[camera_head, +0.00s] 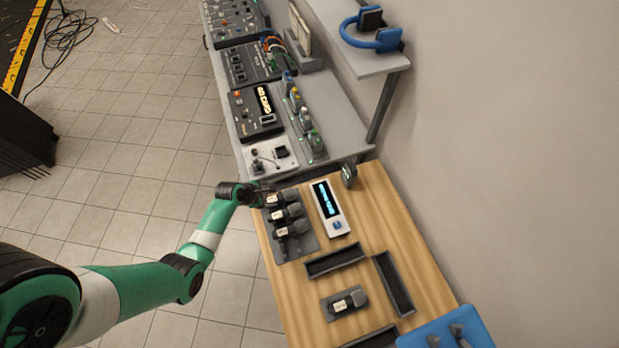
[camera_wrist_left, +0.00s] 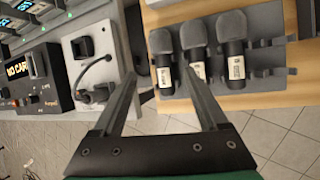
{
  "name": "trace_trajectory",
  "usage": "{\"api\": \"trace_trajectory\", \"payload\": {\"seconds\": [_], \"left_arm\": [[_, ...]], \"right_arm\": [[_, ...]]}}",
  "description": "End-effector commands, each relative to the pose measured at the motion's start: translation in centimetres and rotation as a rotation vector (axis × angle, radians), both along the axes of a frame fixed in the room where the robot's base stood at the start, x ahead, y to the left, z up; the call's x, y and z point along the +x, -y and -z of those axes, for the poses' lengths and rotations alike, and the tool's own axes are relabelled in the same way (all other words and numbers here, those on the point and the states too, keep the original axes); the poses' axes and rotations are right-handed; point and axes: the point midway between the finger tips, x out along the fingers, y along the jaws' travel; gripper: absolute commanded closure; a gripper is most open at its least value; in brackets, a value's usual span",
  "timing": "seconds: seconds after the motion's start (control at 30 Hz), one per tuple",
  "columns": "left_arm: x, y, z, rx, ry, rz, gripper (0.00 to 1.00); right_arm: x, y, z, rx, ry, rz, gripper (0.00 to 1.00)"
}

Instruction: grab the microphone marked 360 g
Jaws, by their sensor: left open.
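Three black microphones with white labels lie side by side in a grey rack (camera_head: 309,243) on the wooden table. They are the far one (camera_head: 276,199), the middle one (camera_head: 287,213) and the near one (camera_head: 297,229). A fourth labelled microphone (camera_head: 357,299) lies on a separate dark holder. The label writing is too small to read, so I cannot tell which is marked 360 g. My left gripper (camera_head: 262,191) is open at the rack's far end. In the left wrist view, the leftmost microphone (camera_wrist_left: 163,62) appears between its fingertips (camera_wrist_left: 162,78); no contact is clear. My right gripper is not in view.
A white device with a lit display (camera_head: 327,203) stands right of the rack. Dark empty trays (camera_head: 335,260) (camera_head: 394,284) lie nearer. A blue object (camera_head: 415,340) is at the near right. A bench with control panels (camera_head: 272,156) adjoins the table's far end.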

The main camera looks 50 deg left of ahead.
Motion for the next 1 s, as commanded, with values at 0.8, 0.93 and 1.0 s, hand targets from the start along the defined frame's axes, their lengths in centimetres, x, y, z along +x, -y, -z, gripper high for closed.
{"api": "trace_trajectory", "payload": {"seconds": [0.8,0.93,1.0], "left_arm": [[0.3,-2.0,7.6,-0.013,-0.017,-0.069,0.24],[0.5,-2.1,8.5,-0.013,-0.017,-0.068,0.24],[0.9,-2.2,9.7,-0.013,-0.017,-0.068,0.24]], "right_arm": [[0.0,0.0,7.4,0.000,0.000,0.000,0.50],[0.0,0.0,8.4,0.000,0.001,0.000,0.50],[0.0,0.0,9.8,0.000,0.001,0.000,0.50]]}}
